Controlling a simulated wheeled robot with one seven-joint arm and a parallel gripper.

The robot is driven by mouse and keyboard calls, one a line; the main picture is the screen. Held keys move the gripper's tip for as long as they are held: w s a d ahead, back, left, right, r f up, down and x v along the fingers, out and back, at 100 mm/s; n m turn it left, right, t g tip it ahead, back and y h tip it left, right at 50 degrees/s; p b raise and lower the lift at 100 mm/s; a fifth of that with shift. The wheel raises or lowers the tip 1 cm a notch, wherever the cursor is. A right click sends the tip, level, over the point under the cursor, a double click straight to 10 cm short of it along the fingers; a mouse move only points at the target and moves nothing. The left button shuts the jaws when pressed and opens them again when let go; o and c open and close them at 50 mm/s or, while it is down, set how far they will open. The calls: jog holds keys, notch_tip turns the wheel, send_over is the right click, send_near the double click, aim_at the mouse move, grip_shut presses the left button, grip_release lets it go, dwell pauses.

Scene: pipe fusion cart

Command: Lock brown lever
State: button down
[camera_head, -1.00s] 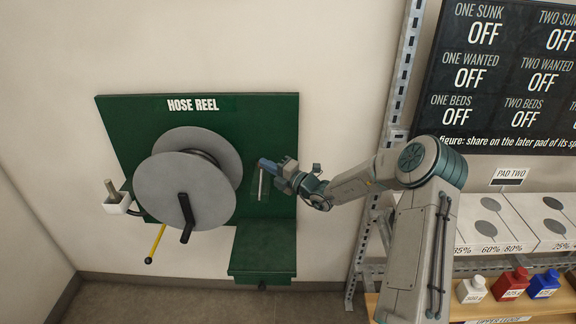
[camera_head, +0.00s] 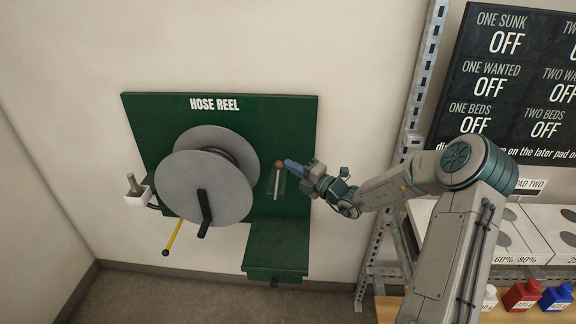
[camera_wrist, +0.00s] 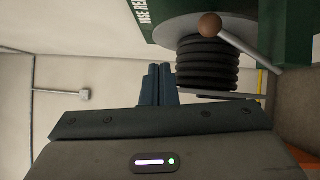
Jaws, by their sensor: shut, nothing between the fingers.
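The brown lever is a metal rod with a brown ball knob (camera_head: 279,164) on top, at the right side of the green hose reel board (camera_head: 300,120). Its rod hangs down from the knob in the head view. In the wrist view the brown knob (camera_wrist: 210,26) is at the upper right, with the rod slanting down to the right. My gripper (camera_head: 288,164) is just right of the knob in the head view. In the wrist view its blue fingers (camera_wrist: 157,85) are together and empty, with a visible gap to the knob.
The grey reel (camera_head: 205,180) with a black crank handle stands left of the lever. A green box (camera_head: 275,250) juts out below. A shelf rack (camera_head: 425,100) stands right.

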jog(key=s+d+r+b, duration=0.1)
jog(key=s+d+r, duration=0.1)
jog(key=s+d, duration=0.2)
jog(key=shift+d, duration=0.8)
jog(key=shift+s, duration=0.1)
jog(key=s+a+f+n+g+h+b, duration=0.1)
jog(key=s+a+n+g, duration=0.45)
jog(key=s+n, duration=0.4)
jog(key=s+a+n+g+h, duration=0.2)
jog(key=s+a+n+g, duration=0.4)
jog(key=n, duration=0.6)
jog(key=s+d+r+n+t+h+b, duration=0.1)
jog(key=s+d+n+h, duration=0.4)
jog(key=s+n, duration=0.4)
jog(key=s+d+r+n+t+h+b, duration=0.1)
jog(key=s+d+n+h, duration=0.4)
jog(key=n, duration=0.8)
jog(key=shift+s+d+r, duration=0.75)
jog(key=shift+s+d, duration=0.6)
jog(key=shift+s, duration=0.85)
